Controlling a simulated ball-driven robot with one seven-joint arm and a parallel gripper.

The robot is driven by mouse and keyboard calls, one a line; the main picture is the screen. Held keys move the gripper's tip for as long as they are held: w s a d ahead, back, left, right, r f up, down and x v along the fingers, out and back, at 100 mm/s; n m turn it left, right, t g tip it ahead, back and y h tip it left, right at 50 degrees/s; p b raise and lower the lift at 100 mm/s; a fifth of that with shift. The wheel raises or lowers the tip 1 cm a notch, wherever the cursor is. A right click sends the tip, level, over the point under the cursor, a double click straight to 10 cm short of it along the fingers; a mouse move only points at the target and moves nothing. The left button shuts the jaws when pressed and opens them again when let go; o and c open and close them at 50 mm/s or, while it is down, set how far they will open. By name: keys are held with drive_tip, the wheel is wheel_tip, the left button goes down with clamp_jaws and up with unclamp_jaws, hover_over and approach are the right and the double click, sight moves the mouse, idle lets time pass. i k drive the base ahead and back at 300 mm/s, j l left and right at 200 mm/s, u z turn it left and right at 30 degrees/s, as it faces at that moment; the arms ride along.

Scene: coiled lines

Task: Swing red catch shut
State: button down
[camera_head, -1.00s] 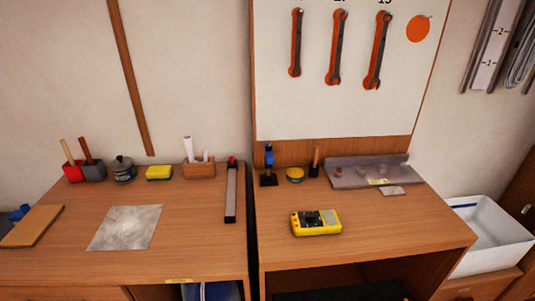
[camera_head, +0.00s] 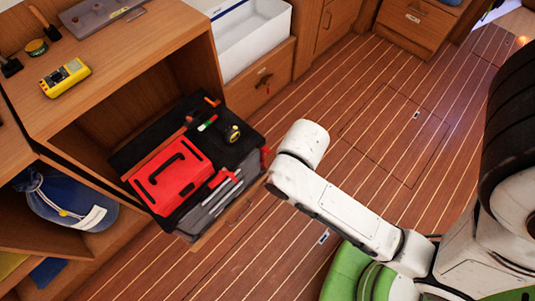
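A small red catch (camera_head: 265,158) sticks out at the right side of the box. Whether it is swung open or shut is too small to tell. My white arm (camera_head: 345,208) reaches in from the lower right, its visible end just right of the red catch and apart from it in the picture. My gripper's fingers do not show.
A white bin (camera_head: 245,35) stands behind on a wooden cabinet. Plank floor (camera_head: 345,95) is clear to the right.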

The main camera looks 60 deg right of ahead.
sight(232, 175)
drive_tip(key=k+l, duration=0.25)
drive_tip(key=k, duration=0.15)
drive_tip(key=k+l, duration=0.25)
drive_tip(key=k, duration=0.15)
drive_tip(key=i+l, duration=0.2)
drive_tip(key=i, duration=0.15)
drive_tip(key=i+l+u, duration=0.1)
drive_tip(key=i, duration=0.25)
